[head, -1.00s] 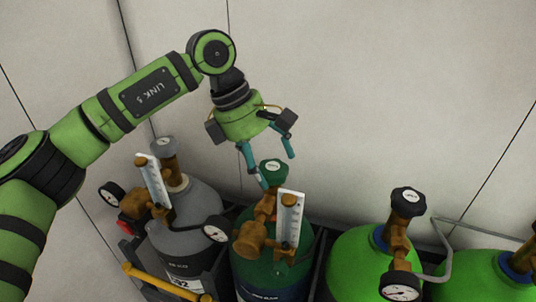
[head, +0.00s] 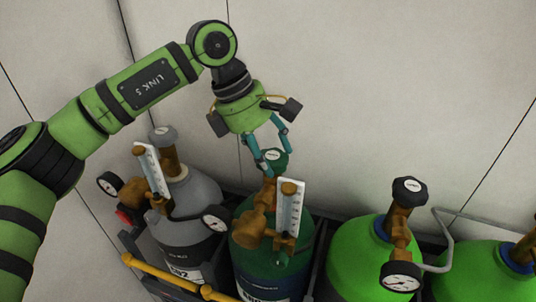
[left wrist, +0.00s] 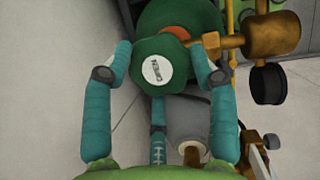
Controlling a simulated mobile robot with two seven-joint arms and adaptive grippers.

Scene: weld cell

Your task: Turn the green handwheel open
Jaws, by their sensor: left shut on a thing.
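The green handwheel (head: 275,160) sits on top of the dark green cylinder (head: 265,270), above its brass valve and regulator (head: 250,228). My left gripper (head: 269,166) comes down from above with its teal fingers shut on the handwheel. In the left wrist view the handwheel (left wrist: 160,66), with a white round label, lies between the fingers of the gripper (left wrist: 163,75), and a third finger reaches up below it. The label's lettering is too small to read. My right gripper is not in view.
A white flow gauge (head: 290,208) stands close in front of the handwheel. A grey cylinder (head: 190,200) with a gauge is at the left, and bright green cylinders (head: 355,265) with a black knob (head: 409,191) are at the right. A pale wall (head: 370,90) is behind.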

